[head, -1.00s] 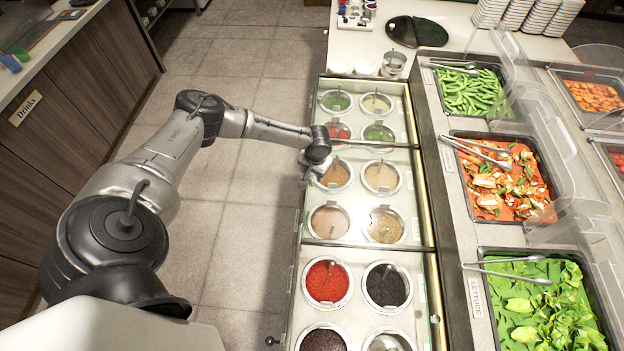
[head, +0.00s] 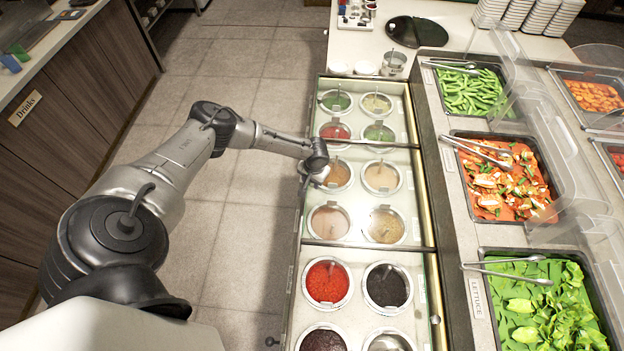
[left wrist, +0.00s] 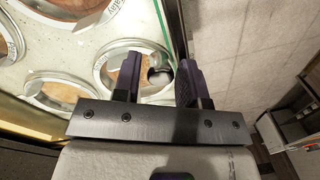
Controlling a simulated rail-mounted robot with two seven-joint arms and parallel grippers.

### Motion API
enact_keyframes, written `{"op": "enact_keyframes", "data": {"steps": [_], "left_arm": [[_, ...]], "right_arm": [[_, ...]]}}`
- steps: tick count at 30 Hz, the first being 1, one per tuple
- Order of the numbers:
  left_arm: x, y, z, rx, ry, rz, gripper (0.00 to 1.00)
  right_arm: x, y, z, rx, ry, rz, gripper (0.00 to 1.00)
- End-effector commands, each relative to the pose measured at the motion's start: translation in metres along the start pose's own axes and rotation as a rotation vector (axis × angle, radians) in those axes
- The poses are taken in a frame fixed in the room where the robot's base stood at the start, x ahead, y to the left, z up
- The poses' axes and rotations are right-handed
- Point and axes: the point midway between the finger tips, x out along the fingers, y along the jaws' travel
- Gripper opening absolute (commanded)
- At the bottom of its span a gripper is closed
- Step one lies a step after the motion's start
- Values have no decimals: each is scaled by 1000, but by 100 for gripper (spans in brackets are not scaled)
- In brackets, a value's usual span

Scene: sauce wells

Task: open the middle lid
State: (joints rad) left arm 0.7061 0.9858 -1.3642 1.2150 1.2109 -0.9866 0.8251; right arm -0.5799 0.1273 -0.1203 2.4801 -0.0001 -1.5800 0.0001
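The middle lid (head: 359,205) is a clear glass pane lying flat over several sauce wells in the centre of the counter; it looks closed. My left gripper (head: 305,182) is at the lid's left edge, beside the upper tan well. In the left wrist view, the two dark fingers of the left gripper (left wrist: 158,78) stand apart, with a round dark knob (left wrist: 160,77) between them. A small gap seems to show on each side of the knob. In the head view the gripper hides this knob. My right gripper is not in view.
The near section holds red (head: 327,282) and black (head: 387,286) wells, with a dark knob (head: 271,341) at its left edge. The far section holds green and red wells. Food trays (head: 500,178) and clear guards stand to the right. Open floor (head: 245,215) lies left of the counter.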

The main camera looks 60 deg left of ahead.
Motion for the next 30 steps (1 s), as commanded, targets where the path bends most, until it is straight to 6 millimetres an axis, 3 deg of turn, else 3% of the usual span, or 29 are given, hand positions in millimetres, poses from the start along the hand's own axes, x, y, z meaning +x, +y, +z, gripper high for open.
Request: {"op": "enact_keyframes", "data": {"steps": [12,23,30], "left_arm": [[0,0,0,0,0,0,0],[-1,7,-4,-1,0,1,0],[-3,50,-25,-10,-2,7,0]], "right_arm": [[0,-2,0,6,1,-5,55],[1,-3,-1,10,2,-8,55],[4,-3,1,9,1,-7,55]]}}
